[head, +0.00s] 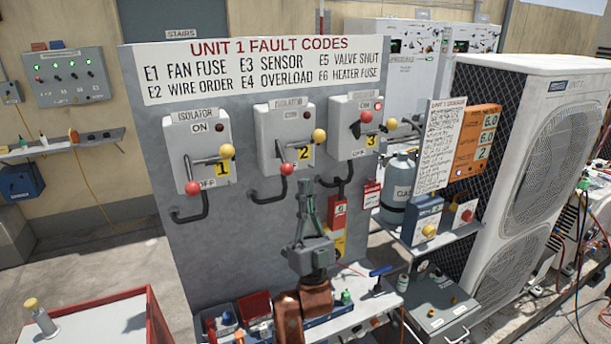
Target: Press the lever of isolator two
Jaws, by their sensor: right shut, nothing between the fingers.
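Isolator two (272,128) is the middle grey box on the panel, with a yellow "2" label. Its metal lever ends in a yellow ball (319,135) at the right. A red ball (287,169) sits at the box's lower edge, above a black bent conduit. My right gripper (306,182) points up, shut and empty, below the isolator and just right of the red ball in the picture. I cannot tell its depth gap to the panel. My left gripper is not in view.
Isolator one (186,137) is left, isolator three (342,107) right with a lit red lamp. Red tags (338,211) hang behind my gripper. A shelf with bins (255,307) lies below. A blue box (422,213) and condenser (545,150) stand right.

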